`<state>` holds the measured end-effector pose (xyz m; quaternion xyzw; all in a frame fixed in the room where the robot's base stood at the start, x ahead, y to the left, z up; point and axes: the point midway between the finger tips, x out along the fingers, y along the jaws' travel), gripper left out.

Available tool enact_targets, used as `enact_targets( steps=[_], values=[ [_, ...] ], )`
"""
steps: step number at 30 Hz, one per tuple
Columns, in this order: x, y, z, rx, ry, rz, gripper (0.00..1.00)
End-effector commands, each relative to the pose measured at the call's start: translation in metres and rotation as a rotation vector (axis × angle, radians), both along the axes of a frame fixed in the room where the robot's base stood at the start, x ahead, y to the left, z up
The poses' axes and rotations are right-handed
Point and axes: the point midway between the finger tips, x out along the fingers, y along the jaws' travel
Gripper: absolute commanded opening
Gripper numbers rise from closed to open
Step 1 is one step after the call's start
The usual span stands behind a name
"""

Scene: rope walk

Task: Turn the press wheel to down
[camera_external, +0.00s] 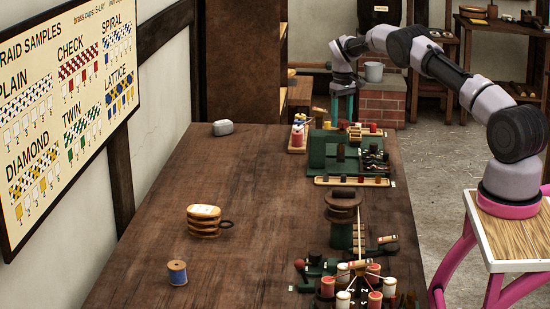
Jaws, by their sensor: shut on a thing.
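My gripper (343,117) points down at the far end of the bench, just above a dark green press-like block (318,150). Its teal fingers are closed on a small part at the top of this block, which appears to be the press wheel. The fingers mostly hide that part, so its turn position cannot be told. A short brown handle (319,111) sticks out to the left beside the fingers.
A wooden tray of spools (298,140) stands left of the block and a long narrow tray (350,181) in front. A braiding stand with bobbins (345,295), stacked tan rings (204,222) and a blue spool (178,272) are nearer.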

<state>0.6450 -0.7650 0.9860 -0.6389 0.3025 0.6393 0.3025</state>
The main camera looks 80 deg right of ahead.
Motion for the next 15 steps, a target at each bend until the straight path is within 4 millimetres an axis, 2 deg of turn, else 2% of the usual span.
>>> enact_targets(
  steps=[15],
  values=[
    [0.0004, -0.0007, 0.0017, -0.003, -0.001, -0.49, 0.06]
  ],
)
